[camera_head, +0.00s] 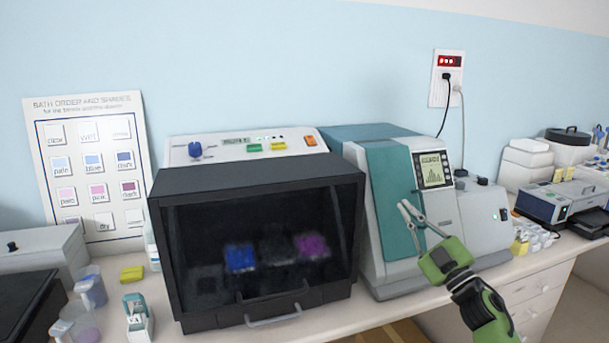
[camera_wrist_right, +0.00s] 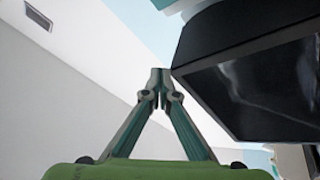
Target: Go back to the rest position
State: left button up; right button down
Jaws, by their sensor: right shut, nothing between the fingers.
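My right gripper (camera_head: 410,213) is green with pale fingers, raised in front of the teal and white machine (camera_head: 385,190) in the head view. In the right wrist view its fingertips (camera_wrist_right: 160,78) meet, with nothing between them. The fingers look apart from the machine, though the exact gap cannot be told. My left gripper is not in view.
A staining machine with a dark window (camera_head: 260,190) and front handle stands left of the teal machine. A bath order chart (camera_head: 92,224) leans on the wall. Small containers (camera_head: 90,290) sit at the left. A wall socket (camera_head: 447,80) has cables. Instruments (camera_head: 552,203) stand at the right.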

jog(key=w+d+f+m+g+h, duration=0.2)
jog(key=w+d+f+m+h, duration=0.3)
jog(key=d+f+m+h, duration=0.55)
jog(key=s+a+f+m+g, duration=0.15)
jog(key=s+f, duration=0.35)
jog(key=f, duration=0.8)
jog(key=s+f+g, duration=0.3)
jog(key=s+f, duration=0.1)
jog(key=f, duration=0.9)
jog(key=s+a+f+g, duration=0.15)
jog(key=s+f, duration=0.35)
jog(key=f, duration=0.8)
jog(key=s+a+f+g+b, duration=0.15)
jog(key=s+f+g, duration=0.25)
jog(key=s+f, duration=0.95)
jog(key=s+a+f+g, duration=0.2)
jog(key=s+f, duration=0.4)
jog(key=s, duration=0.8)
jog(key=s+a+f+g, duration=0.2)
jog(key=s+f, duration=0.4)
jog(key=s, duration=0.9)
jog(key=s+a+f+g, duration=0.2)
jog(key=s+f, duration=0.5)
jog(key=s, duration=0.7)
jog(key=shift+s+a+m+g, duration=0.3)
jog(key=shift+s+g, duration=0.1)
jog(key=shift+g, duration=0.5)
